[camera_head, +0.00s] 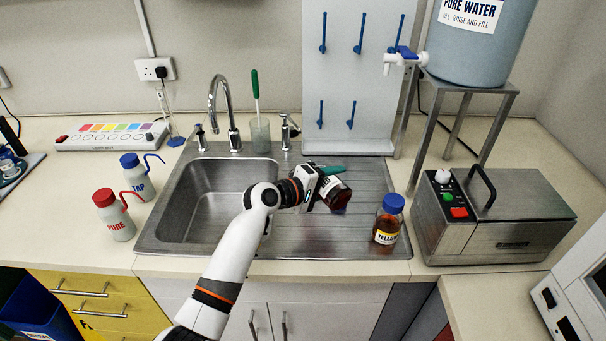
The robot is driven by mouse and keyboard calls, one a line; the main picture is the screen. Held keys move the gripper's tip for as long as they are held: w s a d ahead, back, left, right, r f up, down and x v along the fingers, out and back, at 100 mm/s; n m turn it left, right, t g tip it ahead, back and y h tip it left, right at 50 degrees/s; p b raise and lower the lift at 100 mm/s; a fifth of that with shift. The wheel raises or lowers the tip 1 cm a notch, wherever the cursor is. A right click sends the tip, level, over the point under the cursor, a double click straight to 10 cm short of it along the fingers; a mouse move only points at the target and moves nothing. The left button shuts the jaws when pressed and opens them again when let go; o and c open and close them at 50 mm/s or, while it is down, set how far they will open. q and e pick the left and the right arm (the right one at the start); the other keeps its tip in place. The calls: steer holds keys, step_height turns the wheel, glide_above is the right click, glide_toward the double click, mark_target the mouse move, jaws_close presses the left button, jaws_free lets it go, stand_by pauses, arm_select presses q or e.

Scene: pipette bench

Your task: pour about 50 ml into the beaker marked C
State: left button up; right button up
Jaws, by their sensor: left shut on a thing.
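My left gripper (312,187) is over the draining board, right of the sink bowl. It is shut on a dark brown bottle (338,196) with a black-and-white label. The bottle is tilted, with its dark end towards the lower right; its label text is too small to read. I cannot tell whether liquid leaves it. No beaker with a readable C shows. A clear glass vessel (260,135) holding a green-handled brush stands behind the sink. My right gripper is not in view.
A blue-capped bottle labelled yellow (388,222) stands on the draining board (290,243), right of my gripper. A steel water bath (490,215) is farther right. Wash bottles marked PURE (117,222) and TAP (138,182) stand left of the sink bowl (215,200). A tap (214,95) rises behind.

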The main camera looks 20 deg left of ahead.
arm_select(q)
steer(key=shift+r, duration=0.2)
stand_by(0.6)
steer(key=f+b, duration=0.1)
steer(key=f+m+b, duration=0.1)
steer(key=b, duration=0.1)
steer(key=f+m+b, duration=0.1)
steer(key=b, duration=0.1)
steer(key=shift+s+d+t+y, duration=0.25)
steer(key=shift+d+t+y, duration=0.05)
steer(key=shift+t+y, duration=0.1)
steer(key=shift+r+m, duration=0.4)
steer(key=shift+r, duration=0.1)
steer(key=shift+w+a+r+m+t+p, duration=0.2)
steer(key=shift+r+m+t+p, duration=0.15)
steer(key=shift+m, duration=0.35)
steer(key=shift+f, duration=0.1)
stand_by(0.3)
